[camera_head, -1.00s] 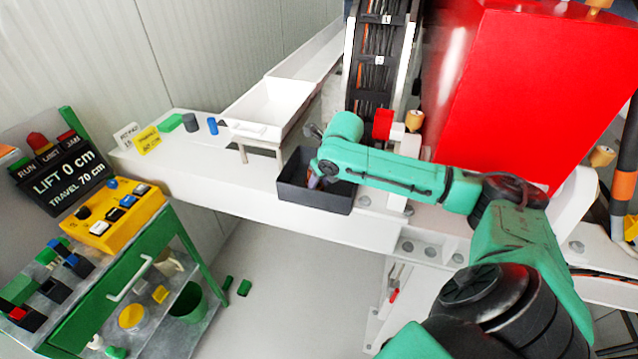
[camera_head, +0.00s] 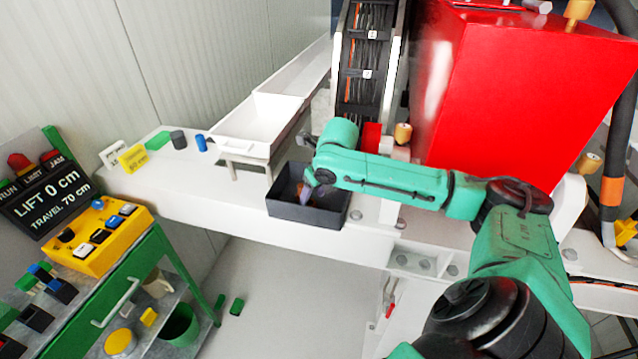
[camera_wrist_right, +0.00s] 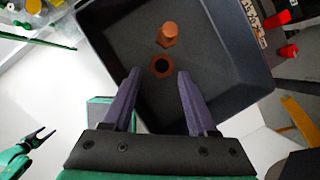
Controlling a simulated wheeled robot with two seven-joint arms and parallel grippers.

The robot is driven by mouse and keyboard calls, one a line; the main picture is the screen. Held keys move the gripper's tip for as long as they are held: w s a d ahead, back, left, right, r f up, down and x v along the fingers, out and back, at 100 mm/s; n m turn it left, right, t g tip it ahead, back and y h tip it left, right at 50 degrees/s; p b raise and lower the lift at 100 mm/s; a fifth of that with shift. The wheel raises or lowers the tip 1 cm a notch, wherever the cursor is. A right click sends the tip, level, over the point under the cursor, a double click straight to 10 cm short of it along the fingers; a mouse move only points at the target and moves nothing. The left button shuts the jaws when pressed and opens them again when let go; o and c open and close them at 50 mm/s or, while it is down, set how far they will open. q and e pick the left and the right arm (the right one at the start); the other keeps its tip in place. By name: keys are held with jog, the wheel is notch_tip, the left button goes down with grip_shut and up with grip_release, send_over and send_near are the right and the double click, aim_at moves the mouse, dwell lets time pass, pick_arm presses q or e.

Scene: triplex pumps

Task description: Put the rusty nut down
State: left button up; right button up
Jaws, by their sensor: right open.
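The rusty nut (camera_wrist_right: 161,67) lies on the floor of the dark box (camera_wrist_right: 105,45), its dark hole facing the wrist camera. A rusty bolt (camera_wrist_right: 167,35) is just beyond it in the same box. My right gripper (camera_wrist_right: 159,72) is open, its two purple fingers apart on either side of the nut; I cannot tell whether they touch it. In the head view the right gripper (camera_head: 307,187) reaches down into the dark box (camera_head: 300,213), and the nut is not clearly visible there. My left gripper (camera_wrist_right: 42,137) shows at the wrist view's left edge with its fingers apart.
The box stands on a white ledge (camera_head: 230,212) beside a white chute (camera_head: 255,125). A red housing (camera_head: 520,90) stands to the right. A green cart (camera_head: 150,265) with a yellow button box (camera_head: 100,235) is at the left. Small blocks lie on the ledge's left end.

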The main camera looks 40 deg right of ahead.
jog(key=b+v, duration=0.1)
jog(key=v, duration=0.7)
jog(key=shift+s+r, duration=0.2)
jog(key=shift+r, duration=0.1)
